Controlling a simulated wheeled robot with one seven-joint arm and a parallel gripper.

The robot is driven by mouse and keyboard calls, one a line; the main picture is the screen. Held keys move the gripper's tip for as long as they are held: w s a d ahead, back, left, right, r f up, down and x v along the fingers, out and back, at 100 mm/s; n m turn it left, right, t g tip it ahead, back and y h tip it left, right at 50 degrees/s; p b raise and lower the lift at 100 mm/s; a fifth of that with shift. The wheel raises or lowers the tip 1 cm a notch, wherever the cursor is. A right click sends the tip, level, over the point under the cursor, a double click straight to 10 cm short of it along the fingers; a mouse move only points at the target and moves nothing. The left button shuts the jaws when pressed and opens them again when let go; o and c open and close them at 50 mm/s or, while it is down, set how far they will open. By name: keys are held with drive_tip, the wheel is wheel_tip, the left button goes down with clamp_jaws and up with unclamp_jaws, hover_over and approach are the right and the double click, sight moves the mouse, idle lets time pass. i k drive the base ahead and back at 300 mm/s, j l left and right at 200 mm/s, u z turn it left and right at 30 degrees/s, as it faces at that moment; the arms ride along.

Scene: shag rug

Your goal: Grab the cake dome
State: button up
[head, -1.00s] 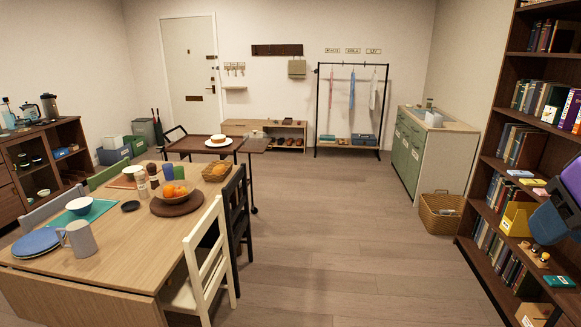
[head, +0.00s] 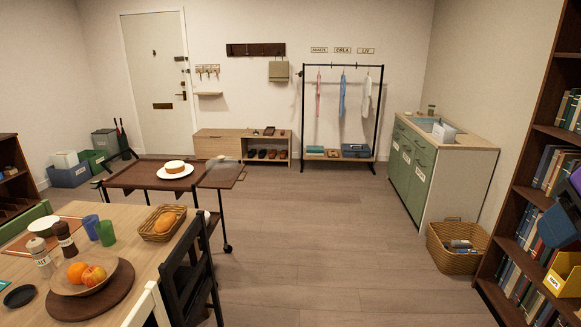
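A round cake (head: 175,166) with a pale top sits uncovered on a white plate (head: 186,174) on a dark brown trolley (head: 130,178). A faint, clear shape, perhaps the glass cake dome (head: 222,161), shows to the right of the plate on the trolley's right leaf. It is too small and see-through to make out well. A part of my arm shows at the right edge, in front of the bookshelf. My gripper's fingers are not visible.
The dining table (head: 150,262) with a fruit bowl (head: 85,277) and bread basket (head: 163,223) fills the lower left. A black chair (head: 190,280) stands at its right side. Open floor (head: 320,240) lies right of the trolley. A wicker basket (head: 455,260) and bookshelf (head: 510,240) stand right.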

sight(222, 168)
drive_tip(key=i, duration=0.9)
drive_tip(key=i+u, duration=0.1)
drive_tip(key=i, duration=0.75)
drive_tip(key=i+u, duration=0.5)
drive_tip(key=i+l+u, duration=0.25)
drive_tip(key=i+u, duration=0.2)
drive_tip(key=i+l+u, duration=0.3)
drive_tip(key=u, duration=0.2)
drive_tip(key=i+l+u, duration=0.25)
drive_tip(key=u, duration=0.15)
drive_tip(key=i+l+u, duration=0.3)
drive_tip(key=u, duration=0.15)
drive_tip(key=i+l+u, duration=0.2)
drive_tip(key=l+u, duration=0.2)
